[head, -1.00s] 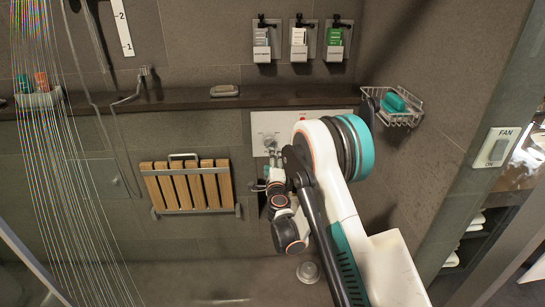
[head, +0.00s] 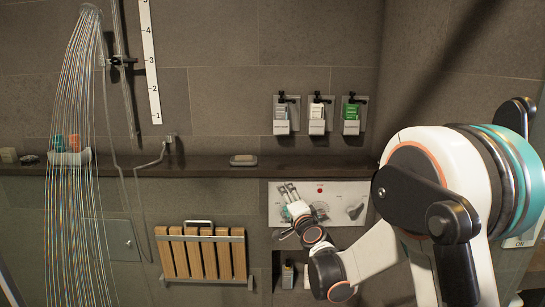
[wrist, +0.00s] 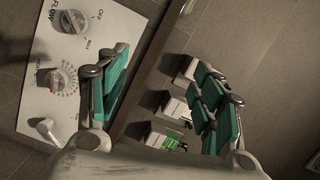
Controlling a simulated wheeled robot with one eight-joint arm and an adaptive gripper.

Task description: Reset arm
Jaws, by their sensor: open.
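My gripper (head: 290,190) is in front of the white control panel (head: 348,190) on the tiled wall, just below the dark ledge. It is open, with nothing between its fingers. In the wrist view its teal-padded fingers (wrist: 165,90) stand wide apart. The panel (wrist: 25,95) is at the left there, with a knob marked FLOW (wrist: 70,22) and a second dial (wrist: 62,78). I cannot tell how far the fingers are from the panel. My arm covers the right side of the head view.
The dark ledge (head: 215,167) runs along the wall and carries a soap dish (head: 243,160). Dispensers (head: 317,120) hang above it. A folded wooden seat (head: 205,254) is below left. Shower water (head: 75,100) falls at the left. A bottle (head: 288,274) stands in a niche below the panel.

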